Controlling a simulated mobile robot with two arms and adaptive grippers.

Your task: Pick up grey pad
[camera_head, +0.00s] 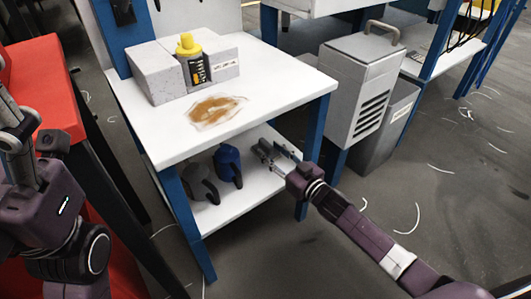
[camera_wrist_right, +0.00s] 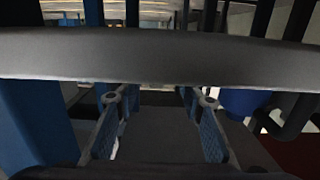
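Two light grey, speckled block-shaped stacks, one at the left (camera_head: 158,72) and one at the right (camera_head: 222,58), stand at the back of the white tabletop (camera_head: 285,85). I cannot tell whether either is the grey pad. My right gripper (camera_head: 270,153) is below tabletop height, by the lower shelf, apart from the stacks. In the wrist view the right gripper (camera_wrist_right: 159,101) has its fingers apart with nothing between them.
A yellow-capped bottle (camera_head: 190,62) stands between the stacks, behind a brown stain (camera_head: 215,110). Blue (camera_head: 229,165) and dark (camera_head: 200,182) objects sit on the lower shelf. Blue table legs (camera_head: 185,215), a red surface (camera_head: 45,85) and a grey metal box (camera_head: 358,75) are nearby.

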